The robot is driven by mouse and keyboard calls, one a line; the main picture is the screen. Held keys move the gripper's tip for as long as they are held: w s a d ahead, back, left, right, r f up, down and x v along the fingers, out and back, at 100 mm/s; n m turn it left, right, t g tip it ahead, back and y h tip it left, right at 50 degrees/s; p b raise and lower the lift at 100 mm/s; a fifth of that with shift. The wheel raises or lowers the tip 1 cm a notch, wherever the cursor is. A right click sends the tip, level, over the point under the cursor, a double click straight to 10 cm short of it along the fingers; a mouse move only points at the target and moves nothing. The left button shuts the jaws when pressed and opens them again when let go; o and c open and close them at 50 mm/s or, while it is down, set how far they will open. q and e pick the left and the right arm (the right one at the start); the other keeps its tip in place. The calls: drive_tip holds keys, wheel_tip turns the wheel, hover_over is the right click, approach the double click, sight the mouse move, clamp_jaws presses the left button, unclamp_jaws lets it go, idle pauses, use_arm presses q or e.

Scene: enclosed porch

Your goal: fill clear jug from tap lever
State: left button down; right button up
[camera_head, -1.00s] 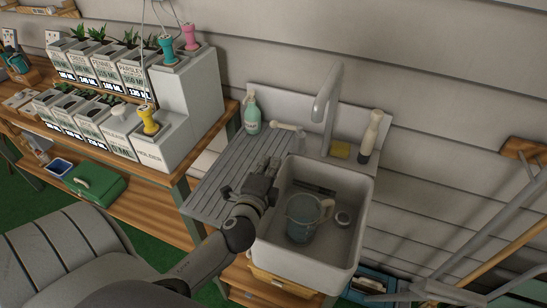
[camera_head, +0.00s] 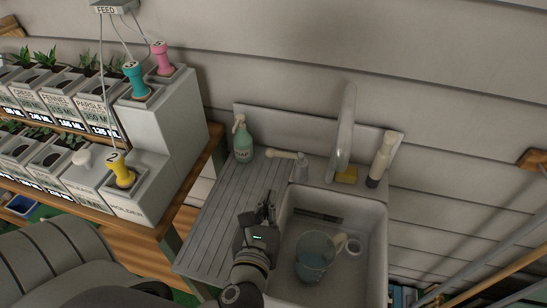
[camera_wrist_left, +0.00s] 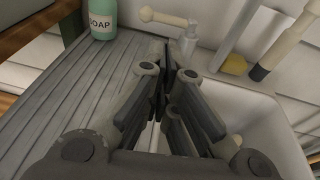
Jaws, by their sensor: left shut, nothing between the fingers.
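The clear jug (camera_head: 313,254), bluish with a pale handle, stands in the white sink basin (camera_head: 376,262) under the curved grey tap spout (camera_head: 344,130). I cannot tell how much water it holds. The tap lever (camera_head: 282,154) is a pale bar on a grey post left of the spout; it also shows in the left wrist view (camera_wrist_left: 163,17). My left gripper (camera_head: 268,200) is shut and empty above the drainboard's right edge, in front of the lever and apart from it. It also shows in the left wrist view (camera_wrist_left: 175,72). My right gripper is out of view.
A green soap bottle (camera_head: 243,143) stands behind the ribbed drainboard (camera_head: 222,215). A yellow sponge (camera_head: 347,175) and a pale-handled brush (camera_head: 381,160) are right of the spout. Planters with coloured knobs (camera_head: 123,170) stand on the left bench. Poles (camera_head: 490,275) lean at right.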

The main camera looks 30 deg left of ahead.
use_arm(q)
drive_tip(key=p, duration=0.1)
approach(283, 154)
drive_tip(key=w+f, duration=0.1)
drive_tip(key=w+a+f, duration=0.1)
drive_tip(key=w, duration=0.1)
drive_tip(key=w+a+f+p, duration=0.1)
drive_tip(key=w, duration=0.1)
drive_tip(key=shift+w, duration=0.1)
drive_tip(key=shift+w+a+f, duration=0.2)
drive_tip(key=shift+w, duration=0.25)
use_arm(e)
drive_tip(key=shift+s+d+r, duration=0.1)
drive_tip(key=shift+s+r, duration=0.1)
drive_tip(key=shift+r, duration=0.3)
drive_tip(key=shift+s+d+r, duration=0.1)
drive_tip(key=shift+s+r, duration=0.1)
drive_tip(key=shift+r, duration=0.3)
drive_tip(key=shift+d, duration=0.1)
